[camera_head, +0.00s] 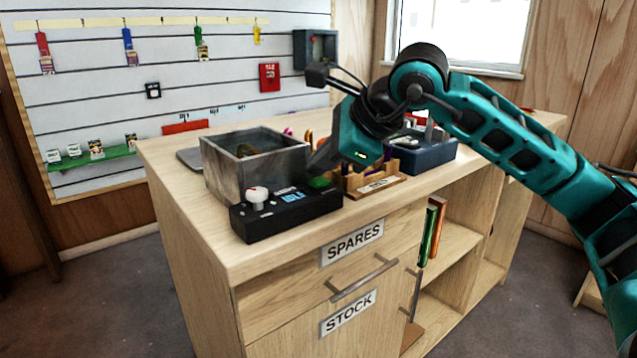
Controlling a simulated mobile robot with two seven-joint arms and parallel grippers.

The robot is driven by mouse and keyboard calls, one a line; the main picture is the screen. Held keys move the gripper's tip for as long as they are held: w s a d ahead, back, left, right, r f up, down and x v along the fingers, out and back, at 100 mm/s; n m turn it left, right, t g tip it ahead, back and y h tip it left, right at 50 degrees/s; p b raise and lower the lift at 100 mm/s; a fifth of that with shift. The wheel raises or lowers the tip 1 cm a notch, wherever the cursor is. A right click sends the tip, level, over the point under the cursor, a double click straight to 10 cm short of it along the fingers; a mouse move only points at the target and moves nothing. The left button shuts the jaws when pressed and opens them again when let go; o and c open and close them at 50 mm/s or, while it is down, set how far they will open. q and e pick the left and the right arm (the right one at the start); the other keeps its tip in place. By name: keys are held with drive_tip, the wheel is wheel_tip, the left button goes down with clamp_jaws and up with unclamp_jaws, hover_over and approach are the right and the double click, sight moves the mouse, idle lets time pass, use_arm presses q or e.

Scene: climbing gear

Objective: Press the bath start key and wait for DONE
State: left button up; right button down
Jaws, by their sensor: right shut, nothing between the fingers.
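The bath (225,168) is an open grey metal tank on the wooden counter, with something brownish inside. Its black control box (290,212) stands in front, with a white knob (257,194) and a small blue display (293,196) that appears to read IDLE. A green key (319,183) is at the right end of the box top. My right gripper (318,168) is shut and empty, pointing down and left just above and behind the green key. I cannot tell whether it touches the key. My left gripper is not in view.
Right of the bath, a wooden organiser (375,184) and a dark blue bin (425,157) stand close to my right arm. The counter (190,200) is clear at its front left edge. A slatted wall panel (100,100) with hanging gear is behind.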

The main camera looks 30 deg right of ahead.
sight(323, 182)
drive_tip(key=shift+f+b, duration=0.4)
drive_tip(key=shift+f, duration=0.05)
idle(0.6)
drive_tip(key=shift+r, duration=0.1)
drive_tip(key=shift+r+p, duration=0.75)
drive_tip(key=shift+r, duration=0.05)
wheel_tip(323, 182, up, 5)
drive_tip(key=p, duration=0.4)
drive_tip(key=shift+r, duration=0.1)
idle(0.8)
